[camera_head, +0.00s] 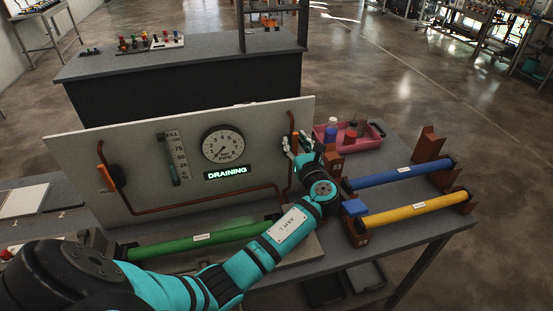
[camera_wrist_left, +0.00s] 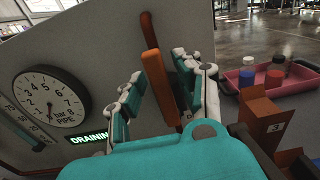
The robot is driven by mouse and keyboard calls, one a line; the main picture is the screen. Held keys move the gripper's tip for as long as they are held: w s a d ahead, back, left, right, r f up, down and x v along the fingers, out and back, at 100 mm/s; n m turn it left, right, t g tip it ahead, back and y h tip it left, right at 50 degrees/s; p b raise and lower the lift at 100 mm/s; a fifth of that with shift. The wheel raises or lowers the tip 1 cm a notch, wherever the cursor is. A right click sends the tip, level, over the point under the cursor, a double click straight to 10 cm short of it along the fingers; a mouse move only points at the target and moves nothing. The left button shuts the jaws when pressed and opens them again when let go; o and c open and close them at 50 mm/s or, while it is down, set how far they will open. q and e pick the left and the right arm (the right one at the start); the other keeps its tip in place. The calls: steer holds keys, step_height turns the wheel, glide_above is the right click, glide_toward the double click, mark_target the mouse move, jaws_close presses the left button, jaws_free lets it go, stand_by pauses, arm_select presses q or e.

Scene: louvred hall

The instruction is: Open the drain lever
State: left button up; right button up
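The drain lever (camera_head: 296,143) is an orange handle on a brown pipe at the right end of the upright grey panel (camera_head: 270,125). In the left wrist view the lever (camera_wrist_left: 157,84) stands roughly in line with its pipe, slightly tilted. My left gripper (camera_head: 297,145) is at the lever. Contact cannot be told. A lit sign (camera_head: 226,172) reads DRAINING. The round pipe gauge (camera_head: 223,146) has its needle near the low end. My right gripper is not in view.
A second orange lever (camera_head: 109,178) is at the panel's left end, beside a fill scale (camera_head: 174,158). Green (camera_head: 200,239), blue (camera_head: 402,173) and yellow (camera_head: 412,209) tubes lie on the table. A pink tray (camera_head: 360,143) with bottles stands right of the panel.

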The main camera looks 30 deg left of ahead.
arm_select(q)
steer(key=shift+r, duration=0.1)
steer(key=shift+v, duration=3.5)
steer(key=shift+d, duration=0.1)
